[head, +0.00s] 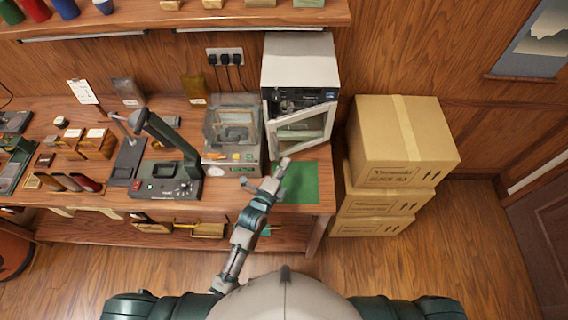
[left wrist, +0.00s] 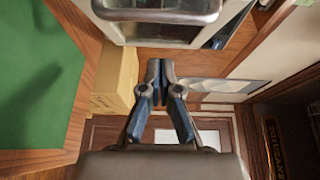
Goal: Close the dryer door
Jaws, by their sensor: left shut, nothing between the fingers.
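The dryer (head: 300,62) is a white cabinet at the right end of the bench, with a dark control panel on its front. Its white-framed glass door (head: 285,144) stands open, swung out toward me. In the left wrist view part of the white door frame (left wrist: 127,32) fills the top. My left gripper (head: 284,162) is just in front of the door's lower edge, above a green mat (head: 302,186). In the left wrist view the left gripper (left wrist: 160,68) is shut and empty. I cannot tell whether it touches the door. My right gripper is not in view.
A machine with a clear cover (head: 232,115) stands left of the dryer. A press-like device (head: 172,180) is further left. Several stacked cardboard boxes (head: 400,140) stand on the floor at the right. A shelf (head: 180,20) runs above the bench.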

